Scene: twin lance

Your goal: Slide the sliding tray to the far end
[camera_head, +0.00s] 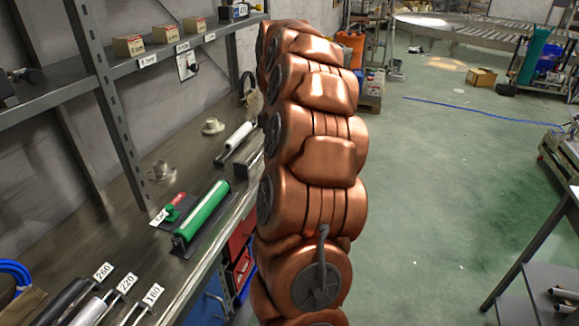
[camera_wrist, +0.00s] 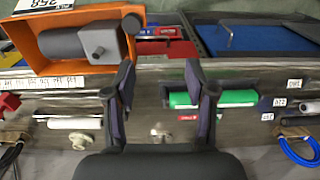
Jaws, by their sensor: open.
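My gripper (camera_wrist: 160,72) shows in the wrist view with its two dark fingers apart and nothing between them. An orange tray (camera_wrist: 52,75) with a grey cylindrical part in it lies at the upper left of the wrist view, left of my gripper; I cannot tell for sure that it is the sliding tray. My left finger comes close to its right side in the picture; I cannot tell whether they touch. In the head view my copper arm fills the middle, and my gripper and the orange tray do not show.
A metal bench (camera_head: 107,230) runs along the left, under a shelf (camera_head: 165,55). A green roller (camera_head: 203,212) and a white roller (camera_head: 240,134) lie on it. The green roller also shows right of my gripper (camera_wrist: 238,97). Green floor (camera_head: 440,190) is open at the right.

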